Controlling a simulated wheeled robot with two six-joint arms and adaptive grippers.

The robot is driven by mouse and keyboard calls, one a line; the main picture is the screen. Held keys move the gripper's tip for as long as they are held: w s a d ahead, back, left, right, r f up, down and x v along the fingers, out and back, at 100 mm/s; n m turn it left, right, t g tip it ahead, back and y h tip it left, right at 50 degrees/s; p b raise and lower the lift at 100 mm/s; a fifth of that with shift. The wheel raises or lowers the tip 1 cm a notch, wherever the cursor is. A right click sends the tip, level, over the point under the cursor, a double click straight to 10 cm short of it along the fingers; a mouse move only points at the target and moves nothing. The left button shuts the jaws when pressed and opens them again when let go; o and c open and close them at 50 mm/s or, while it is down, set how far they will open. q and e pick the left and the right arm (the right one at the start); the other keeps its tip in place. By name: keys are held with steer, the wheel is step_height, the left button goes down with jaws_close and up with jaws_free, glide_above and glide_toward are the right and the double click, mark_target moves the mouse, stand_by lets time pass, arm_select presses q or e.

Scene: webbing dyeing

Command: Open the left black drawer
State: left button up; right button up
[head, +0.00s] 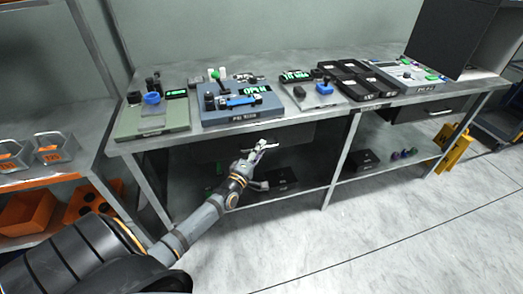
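The left black drawer (296,135) is a dark front under the left half of the grey metal workbench (271,130). It looks shut, though its edges are hard to make out in the shadow. My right gripper is out of view.
Control boxes and black trays (366,88) stand on top. The lower shelf holds dark boxes (361,160). A shelf with grey bins (55,147) is at left. The floor in front is clear.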

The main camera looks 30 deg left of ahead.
arm_select(q)
steer(key=shift+w+r, duration=0.1)
steer(key=shift+w, duration=0.65)
jaws_close()
